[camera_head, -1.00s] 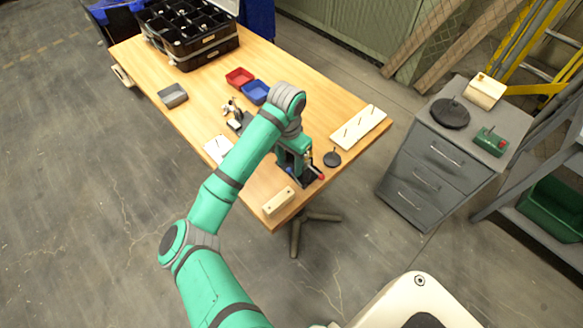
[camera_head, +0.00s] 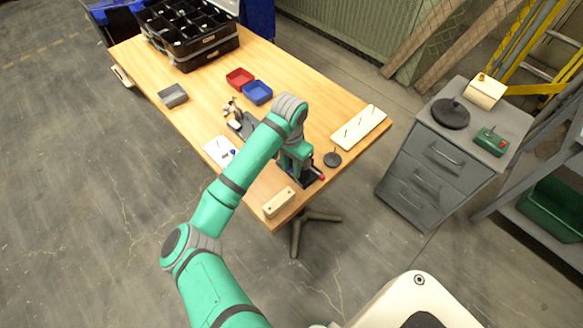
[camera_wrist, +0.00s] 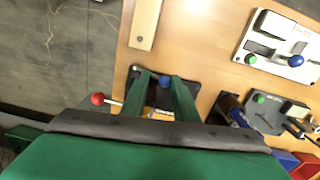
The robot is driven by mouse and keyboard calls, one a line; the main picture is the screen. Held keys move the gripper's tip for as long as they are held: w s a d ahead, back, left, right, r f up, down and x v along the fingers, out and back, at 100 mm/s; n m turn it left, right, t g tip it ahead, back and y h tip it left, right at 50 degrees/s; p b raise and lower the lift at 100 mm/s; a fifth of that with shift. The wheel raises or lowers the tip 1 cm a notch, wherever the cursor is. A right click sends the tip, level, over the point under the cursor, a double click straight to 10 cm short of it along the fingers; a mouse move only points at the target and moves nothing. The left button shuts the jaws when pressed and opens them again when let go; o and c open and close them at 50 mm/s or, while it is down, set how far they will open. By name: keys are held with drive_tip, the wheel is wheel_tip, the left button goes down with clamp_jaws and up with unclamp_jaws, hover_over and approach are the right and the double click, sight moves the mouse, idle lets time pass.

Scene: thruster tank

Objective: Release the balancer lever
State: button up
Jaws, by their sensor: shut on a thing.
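A small device on a dark base (camera_head: 311,179) stands near the table's front corner. In the wrist view its dark base (camera_wrist: 190,84) lies below my gripper. A rod with a red ball (camera_wrist: 97,99) sticks out to the left; the red end also shows in the head view (camera_head: 321,177). A blue knob (camera_wrist: 164,82) shows between my green fingers, and I take it as the lever's end. My gripper (camera_wrist: 161,78) points down over the device, its fingers shut on the lever. The exact contact is hidden, and I cannot tell the lever's angle.
A wooden block (camera_head: 279,202) lies close by at the table edge. A white plate with a blue knob (camera_head: 220,150) and a grey fixture (camera_head: 241,126) stand to the left. A pale board with pegs (camera_head: 358,127) and a black disc (camera_head: 332,159) lie to the right.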

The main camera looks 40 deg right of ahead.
sight(299, 184)
drive_tip(key=shift+s+t, duration=0.3)
idle(0.5)
drive_tip(key=s+t, duration=0.1)
drive_tip(key=t, duration=0.1)
drive_tip(key=shift+s+r+t, duration=0.35)
drive_tip(key=shift+s+t, duration=0.05)
drive_tip(key=t, duration=0.1)
drive_tip(key=s+t, duration=0.1)
drive_tip(key=t, duration=0.1)
drive_tip(key=shift+s+r+y, duration=0.25)
drive_tip(key=shift+r+y, duration=0.05)
drive_tip(key=shift+s+d+t, duration=0.1)
drive_tip(key=shift+s+t, duration=0.35)
drive_tip(key=shift+t, duration=0.45)
drive_tip(key=shift+s+d+t, duration=0.1)
drive_tip(key=shift+s+t, duration=0.3)
drive_tip(key=shift+t, duration=0.5)
drive_tip(key=shift+s+f+t, duration=0.1)
drive_tip(key=shift+s+t, duration=0.3)
drive_tip(key=shift+t, duration=0.2)
drive_tip(key=shift+s+f, duration=0.15)
drive_tip(key=shift+a, duration=0.1)
